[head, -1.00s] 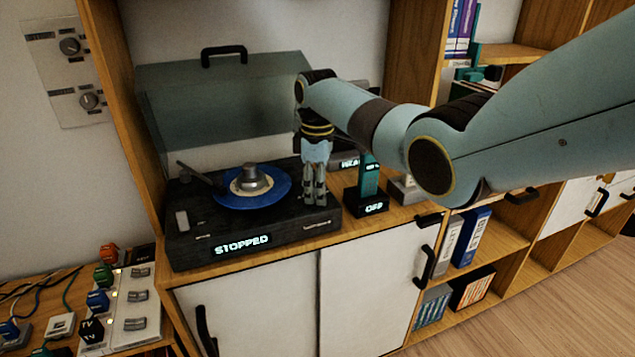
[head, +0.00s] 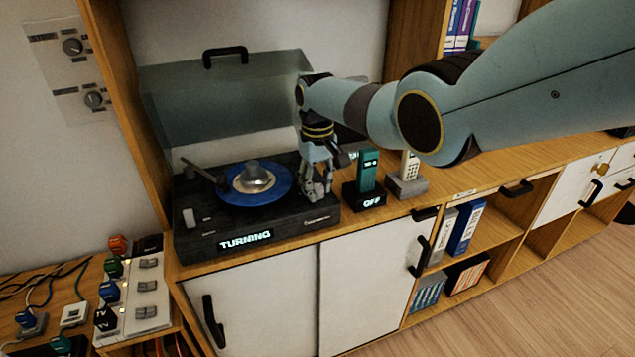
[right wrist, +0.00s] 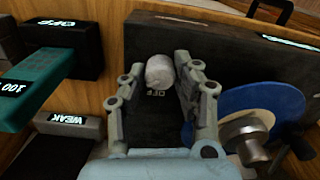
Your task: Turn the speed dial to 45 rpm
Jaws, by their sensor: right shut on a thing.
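The black record player (head: 290,222) stands on the wooden cabinet, its display (head: 246,239) reading TURNING. A blue record (head: 238,194) with a silver centre piece (head: 254,177) lies on its platter; both also show in the right wrist view. My right gripper (head: 316,195) points down at the player's right end. In the right wrist view, the fingers of my right gripper (right wrist: 160,68) are shut on a pale round dial (right wrist: 159,72). Letters reading OFF show beside the dial; its pointer and other marks cannot be made out. My left gripper is not in view.
The raised smoky lid (head: 225,100) stands behind the player. Right of it on the cabinet are a teal device on a black base (head: 370,196) reading OFF and a remote in a grey stand (head: 406,187). A switch panel (head: 145,290) sits at lower left.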

